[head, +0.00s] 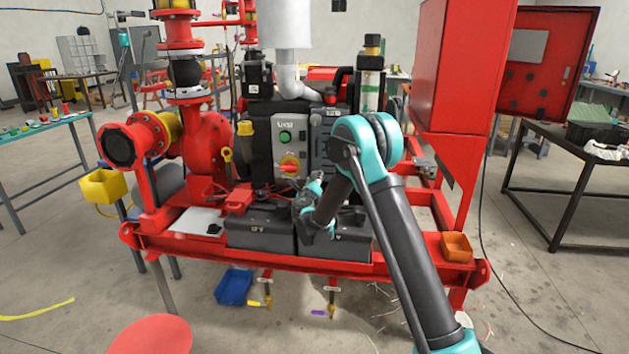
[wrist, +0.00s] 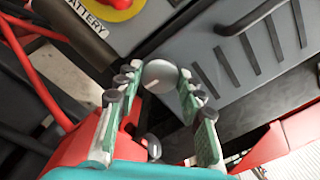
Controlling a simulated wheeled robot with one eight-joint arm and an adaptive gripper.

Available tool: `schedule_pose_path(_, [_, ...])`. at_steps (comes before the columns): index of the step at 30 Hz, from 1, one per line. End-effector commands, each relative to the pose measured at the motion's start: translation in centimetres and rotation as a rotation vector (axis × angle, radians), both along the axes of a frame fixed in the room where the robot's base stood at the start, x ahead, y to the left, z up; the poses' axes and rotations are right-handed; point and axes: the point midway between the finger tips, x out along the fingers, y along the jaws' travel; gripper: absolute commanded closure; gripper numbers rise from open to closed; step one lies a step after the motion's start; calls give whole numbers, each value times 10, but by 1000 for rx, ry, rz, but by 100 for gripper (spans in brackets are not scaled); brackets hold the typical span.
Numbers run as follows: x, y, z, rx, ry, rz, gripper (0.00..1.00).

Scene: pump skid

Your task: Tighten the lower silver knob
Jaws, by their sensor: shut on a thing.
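In the wrist view a round silver knob (wrist: 160,73) sits between the fingertips of my gripper (wrist: 159,83). The green-padded fingers are closed on it from both sides. A second small round knob (wrist: 152,146) with a pale mark shows nearer the camera, between the finger bases, beside a red part. Which knob is the lower one I cannot tell from these views. In the head view my gripper (head: 314,186) is in front of the grey control panel (head: 292,148), at its lower right. The knobs are hidden there by my arm.
Dark battery boxes (head: 262,232) stand under the panel on the red skid frame (head: 345,268). A red-and-yellow switch (head: 290,166) is left of my gripper. A black handle (wrist: 252,17) and a red tube (wrist: 35,75) are close by in the wrist view.

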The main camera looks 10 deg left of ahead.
Motion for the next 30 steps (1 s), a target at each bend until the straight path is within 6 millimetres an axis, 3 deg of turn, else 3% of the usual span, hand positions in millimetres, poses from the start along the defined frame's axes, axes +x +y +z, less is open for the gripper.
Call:
schedule_pose_path(6, [0, 0, 0, 2, 1, 1, 91])
schedule_pose_path(7, [0, 0, 0, 2, 1, 1, 58])
schedule_pose_path(11, [0, 0, 0, 2, 0, 0, 42])
schedule_pose_path(23, [-6, 1, 0, 2, 1, 1, 41])
schedule_pose_path(30, [-47, 2, 0, 2, 0, 3, 41])
